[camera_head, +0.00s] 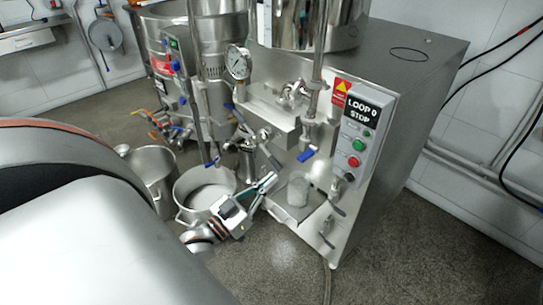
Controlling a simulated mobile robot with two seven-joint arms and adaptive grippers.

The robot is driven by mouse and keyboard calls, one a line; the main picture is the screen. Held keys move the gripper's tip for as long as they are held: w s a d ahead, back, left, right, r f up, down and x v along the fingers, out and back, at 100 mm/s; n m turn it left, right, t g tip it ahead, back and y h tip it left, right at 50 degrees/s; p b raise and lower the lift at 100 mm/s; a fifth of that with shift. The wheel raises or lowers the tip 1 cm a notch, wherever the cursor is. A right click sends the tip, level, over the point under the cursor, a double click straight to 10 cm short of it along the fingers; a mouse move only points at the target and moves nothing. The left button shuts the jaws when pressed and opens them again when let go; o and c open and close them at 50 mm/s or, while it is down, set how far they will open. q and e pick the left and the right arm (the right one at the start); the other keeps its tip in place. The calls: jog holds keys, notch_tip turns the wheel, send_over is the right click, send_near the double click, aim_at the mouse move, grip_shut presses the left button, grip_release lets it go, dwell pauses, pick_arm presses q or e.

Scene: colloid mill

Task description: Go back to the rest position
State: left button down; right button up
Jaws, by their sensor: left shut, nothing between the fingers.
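My left gripper (268,183) is shut and empty. It is in front of the steel colloid mill (400,75), over the right rim of an open steel pot (180,208) in the picture. I cannot tell whether it touches the pot. A small clear or whitish container (298,190) stands on the mill's low front shelf, just right of my fingertips and apart from them. My right gripper is not in view.
The mill's control panel (362,132) reads "LOOP 0 STOP" and has green and red buttons. A second pot (152,162) and a large steel vessel (150,40) stand at left. Blue-handled valves and a pressure gauge (238,62) stick out nearby. Floor is clear in front.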

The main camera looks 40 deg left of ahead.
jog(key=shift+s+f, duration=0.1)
pick_arm(q)
jog(key=s+d+f+m+g+p, duration=0.1)
jog(key=s+d+f+g+p, duration=0.1)
jog(key=s+d+f+g, duration=0.3)
jog(key=s+d+f+m+g+p, duration=0.2)
jog(key=s+d+f+g, duration=0.3)
jog(key=s+d+f, duration=0.4)
jog(key=d+f, duration=0.4)
jog(key=shift+d+h, duration=0.25)
jog(key=shift+h, duration=0.15)
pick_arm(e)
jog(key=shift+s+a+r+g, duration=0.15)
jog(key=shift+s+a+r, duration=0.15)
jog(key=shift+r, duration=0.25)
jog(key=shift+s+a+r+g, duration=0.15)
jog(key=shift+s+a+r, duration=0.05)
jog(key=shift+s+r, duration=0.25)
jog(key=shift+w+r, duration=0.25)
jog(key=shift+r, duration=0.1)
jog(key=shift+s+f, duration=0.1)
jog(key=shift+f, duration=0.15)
pick_arm(q)
jog(key=shift+a, duration=0.1)
